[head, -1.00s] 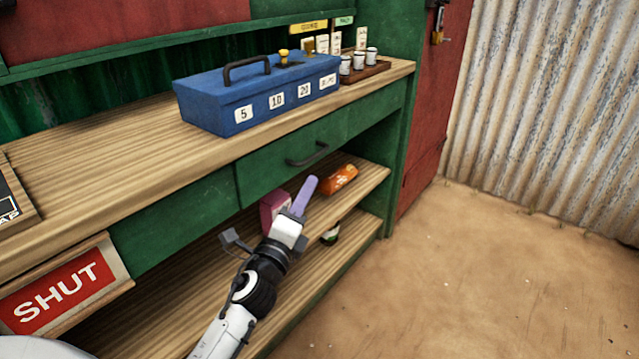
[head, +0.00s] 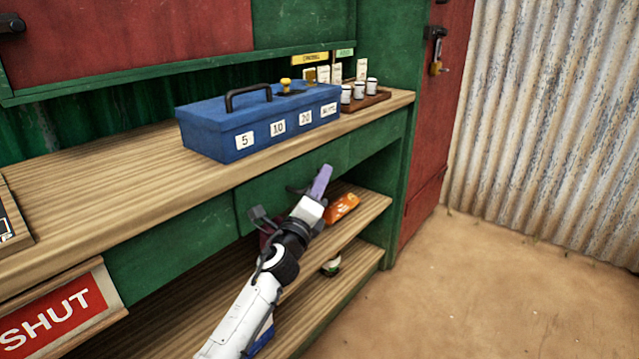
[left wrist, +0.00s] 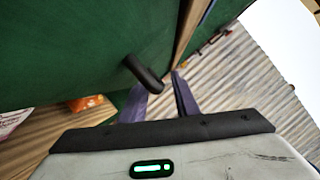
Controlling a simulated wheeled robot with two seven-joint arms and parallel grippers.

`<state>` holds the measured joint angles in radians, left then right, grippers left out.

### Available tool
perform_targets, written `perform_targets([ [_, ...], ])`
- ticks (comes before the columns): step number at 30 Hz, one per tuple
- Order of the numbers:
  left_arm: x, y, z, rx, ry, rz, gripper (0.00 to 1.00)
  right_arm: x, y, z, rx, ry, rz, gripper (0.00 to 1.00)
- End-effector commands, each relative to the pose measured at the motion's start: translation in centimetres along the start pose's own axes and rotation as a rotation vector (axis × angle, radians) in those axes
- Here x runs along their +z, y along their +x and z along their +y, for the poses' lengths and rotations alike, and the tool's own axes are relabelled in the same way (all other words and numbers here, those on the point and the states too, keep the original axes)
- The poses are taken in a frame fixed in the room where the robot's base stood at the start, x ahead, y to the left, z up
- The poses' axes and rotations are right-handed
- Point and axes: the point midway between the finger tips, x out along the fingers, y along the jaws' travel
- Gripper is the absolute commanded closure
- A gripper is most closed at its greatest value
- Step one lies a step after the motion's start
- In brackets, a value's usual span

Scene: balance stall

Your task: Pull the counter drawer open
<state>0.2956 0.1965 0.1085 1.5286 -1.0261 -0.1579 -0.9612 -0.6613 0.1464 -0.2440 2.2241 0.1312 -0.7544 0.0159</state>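The counter drawer (head: 262,199) has a green front under the wooden counter top, and it looks flush with the panels beside it. Its dark bar handle (left wrist: 142,72) shows clearly in the left wrist view; in the head view it is mostly hidden by my left gripper (head: 320,183). The gripper's purple fingers are apart in the left wrist view (left wrist: 160,92). The handle's near end lies at the gap between the fingertips, overlapping the left finger. I cannot tell whether they touch. My right gripper is not in view.
A blue cash box (head: 215,123) stands on the counter above the drawer, beside a tray of white cups (head: 376,101). An orange packet (head: 343,207) lies on the shelf below. A SHUT sign (head: 55,318) is at lower left. The floor (head: 470,300) at right is clear.

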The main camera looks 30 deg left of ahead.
Motion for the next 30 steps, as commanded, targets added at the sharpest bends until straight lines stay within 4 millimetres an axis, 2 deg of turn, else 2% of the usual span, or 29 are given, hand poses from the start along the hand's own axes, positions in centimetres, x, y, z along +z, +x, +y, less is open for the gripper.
perform_targets([
  [5, 0.0, 0.0, 0.0, 0.000, 0.000, 0.001, 0.72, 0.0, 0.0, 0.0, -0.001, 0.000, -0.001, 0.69],
  [10, 0.0, 0.0, 0.0, 0.000, 0.000, 0.000, 0.99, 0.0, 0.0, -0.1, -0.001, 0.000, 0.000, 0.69],
  [11, 0.0, 0.0, 0.0, 0.000, 0.000, 0.000, 1.00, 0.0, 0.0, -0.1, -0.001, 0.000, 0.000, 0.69],
  [22, -0.4, -0.3, -0.3, 0.000, -0.002, 0.001, 1.00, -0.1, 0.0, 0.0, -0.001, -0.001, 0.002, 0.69],
  [30, -2.7, -2.0, -1.9, 0.008, -0.001, -0.011, 1.00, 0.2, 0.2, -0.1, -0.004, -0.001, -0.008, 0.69],
])
